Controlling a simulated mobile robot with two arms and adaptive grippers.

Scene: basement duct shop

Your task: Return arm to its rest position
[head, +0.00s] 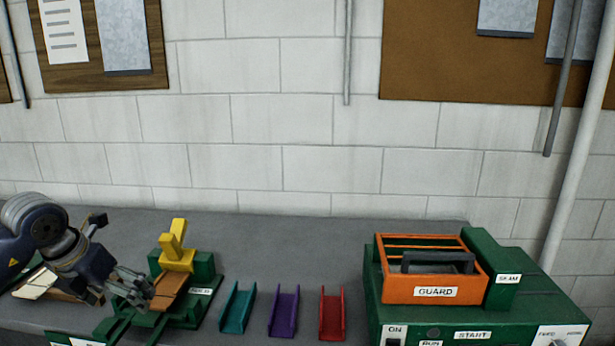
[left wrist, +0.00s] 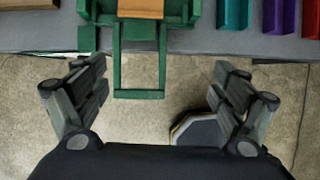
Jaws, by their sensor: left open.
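My left gripper (head: 138,288) is at the lower left of the head view, in front of the green fixture with a yellow clamp (head: 176,250). A brown piece (head: 169,291) lies in the green fixture, beside the gripper in the head view. Its end also shows at the top of the left wrist view (left wrist: 140,8). My right gripper is in neither view.
Teal (head: 237,309), purple (head: 284,312) and red (head: 332,314) channels lie in a row on the grey bench (head: 310,250). A green machine with an orange guard (head: 435,294) stands at the right. A dark-edged object (left wrist: 200,132) is on the floor. The back of the bench is clear.

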